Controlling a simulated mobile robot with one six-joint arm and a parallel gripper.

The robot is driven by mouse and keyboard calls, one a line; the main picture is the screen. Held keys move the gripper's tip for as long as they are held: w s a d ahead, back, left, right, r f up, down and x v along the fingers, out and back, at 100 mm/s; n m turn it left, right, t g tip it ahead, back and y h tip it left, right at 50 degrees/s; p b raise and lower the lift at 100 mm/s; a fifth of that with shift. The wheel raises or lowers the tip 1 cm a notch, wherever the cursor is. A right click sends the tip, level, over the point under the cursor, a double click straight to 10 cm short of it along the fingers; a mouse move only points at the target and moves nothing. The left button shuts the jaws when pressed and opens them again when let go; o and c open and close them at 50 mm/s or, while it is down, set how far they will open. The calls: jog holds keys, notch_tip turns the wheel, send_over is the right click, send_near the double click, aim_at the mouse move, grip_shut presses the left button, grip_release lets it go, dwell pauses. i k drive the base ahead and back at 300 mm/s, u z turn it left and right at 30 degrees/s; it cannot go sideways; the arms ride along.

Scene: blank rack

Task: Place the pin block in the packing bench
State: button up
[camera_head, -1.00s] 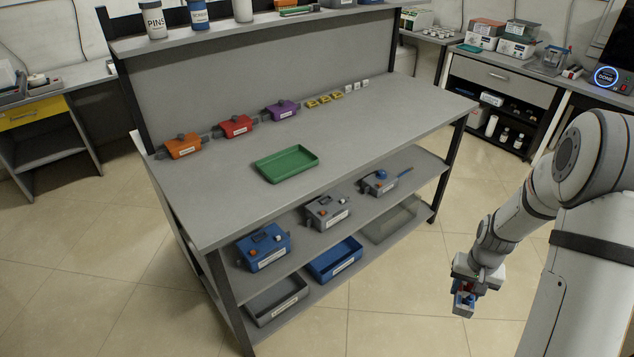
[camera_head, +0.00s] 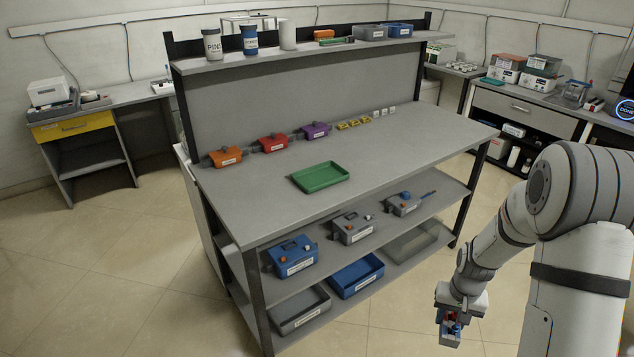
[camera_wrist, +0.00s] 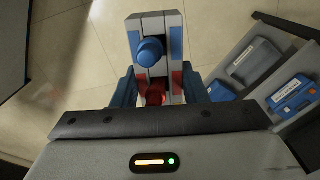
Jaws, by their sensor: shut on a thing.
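My gripper (camera_head: 452,316) is at the lower right of the head view, in front of the bench and to its right. It is shut on a grey block with blue and red parts (camera_head: 450,336), apparently the pin block. In the wrist view the block (camera_wrist: 174,45) sits between the blue fingers of my gripper (camera_wrist: 160,88), with a round blue knob facing the camera. The large grey bench (camera_head: 400,160) stands in the middle of the head view; I cannot tell if it is the packing bench. A green tray (camera_head: 320,177) lies on its top.
Orange (camera_head: 225,156), red (camera_head: 273,142) and purple (camera_head: 316,130) boxes line the bench's back. The shelf below holds a blue box (camera_head: 291,257) and grey ones; trays, including a blue one (camera_head: 356,275), sit lower. Side benches stand left (camera_head: 135,93) and right (camera_head: 525,106). Floor is clear at left.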

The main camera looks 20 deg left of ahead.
aim_at(320, 177)
jog(key=u, duration=0.7)
jog(key=i, duration=1)
